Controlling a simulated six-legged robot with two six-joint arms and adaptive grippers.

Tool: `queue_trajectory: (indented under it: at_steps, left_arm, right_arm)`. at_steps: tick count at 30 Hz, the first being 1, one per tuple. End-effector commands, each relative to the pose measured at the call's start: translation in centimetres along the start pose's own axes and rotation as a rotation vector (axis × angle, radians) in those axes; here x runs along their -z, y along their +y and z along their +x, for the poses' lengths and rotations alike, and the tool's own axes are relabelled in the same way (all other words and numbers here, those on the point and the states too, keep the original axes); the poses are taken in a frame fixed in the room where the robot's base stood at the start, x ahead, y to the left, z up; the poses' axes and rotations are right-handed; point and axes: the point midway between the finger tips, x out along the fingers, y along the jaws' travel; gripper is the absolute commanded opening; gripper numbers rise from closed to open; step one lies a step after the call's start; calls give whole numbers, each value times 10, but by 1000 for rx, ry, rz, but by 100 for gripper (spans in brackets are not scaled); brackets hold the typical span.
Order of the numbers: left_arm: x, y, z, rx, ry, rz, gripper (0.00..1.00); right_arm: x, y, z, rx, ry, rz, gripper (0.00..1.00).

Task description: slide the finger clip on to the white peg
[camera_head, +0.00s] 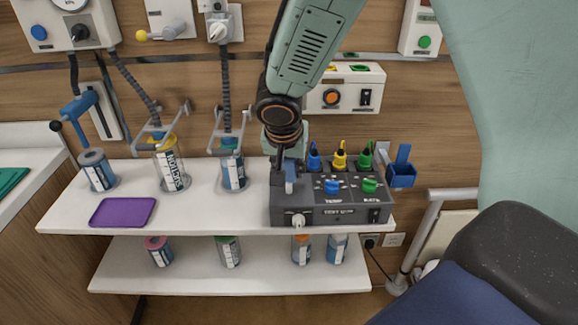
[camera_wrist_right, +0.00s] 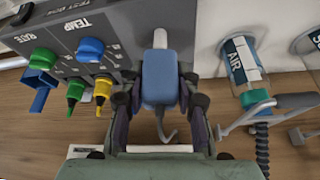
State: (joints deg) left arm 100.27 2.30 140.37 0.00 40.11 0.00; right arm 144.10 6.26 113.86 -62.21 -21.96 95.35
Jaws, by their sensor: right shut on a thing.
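The finger clip is a blue block with a thin grey cable; in the right wrist view the clip (camera_wrist_right: 160,80) sits between the fingers of my right gripper (camera_wrist_right: 160,100), which is shut on it. In the head view the clip (camera_head: 291,170) shows just below my right gripper (camera_head: 288,156), over the left end of the grey test box (camera_head: 330,216). The white peg (camera_wrist_right: 160,39) lines up with the clip's far end in the wrist view. I cannot tell whether the clip is around it or only in front. My left gripper is not in view.
Blue, yellow and green plugs (camera_head: 340,158) and two knobs stand on the box, right of my gripper. A blue holder (camera_head: 402,172) is at its right end. Labelled jars (camera_head: 233,172) and a purple tray (camera_head: 123,212) are on the shelf to the left.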

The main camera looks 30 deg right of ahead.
Motion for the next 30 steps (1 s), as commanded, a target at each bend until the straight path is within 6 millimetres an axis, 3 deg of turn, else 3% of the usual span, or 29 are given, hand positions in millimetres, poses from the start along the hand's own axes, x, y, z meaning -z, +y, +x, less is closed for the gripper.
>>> queue_trajectory:
  at_steps: [30]
  left_arm:
    - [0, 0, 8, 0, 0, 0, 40]
  right_arm:
    - [0, 0, 0, 0, 0, 0, 2]
